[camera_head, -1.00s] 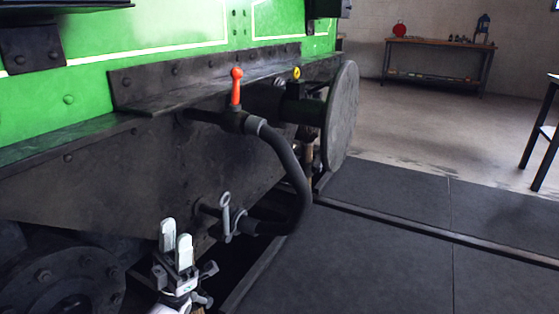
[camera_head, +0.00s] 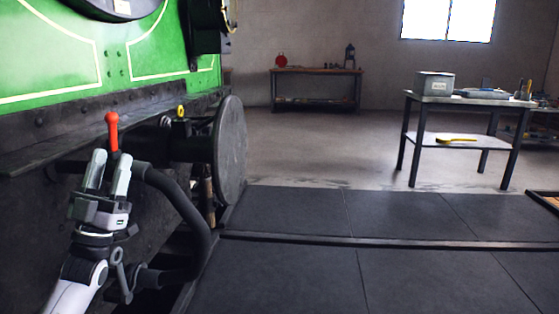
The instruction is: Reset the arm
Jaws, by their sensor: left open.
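My left gripper (camera_head: 108,172) is at the left of the head view, pointing up, with its two pale fingers apart and nothing seen between them. It is in front of the dark beam of the green steam tram (camera_head: 75,60). The red-handled lever (camera_head: 112,130) stands upright just behind and above the fingertips; whether they touch it I cannot tell. Below, a black hose (camera_head: 190,215) curves down to a lower fitting with a grey lever (camera_head: 120,272), partly beside my wrist. My right gripper is not in view.
A round black buffer (camera_head: 231,150) juts out at the tram's right. A metal table (camera_head: 440,98) with a grey box (camera_head: 434,84) stands at the right. A workbench (camera_head: 315,72) is at the back wall. The dark floor plates (camera_head: 420,275) are clear.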

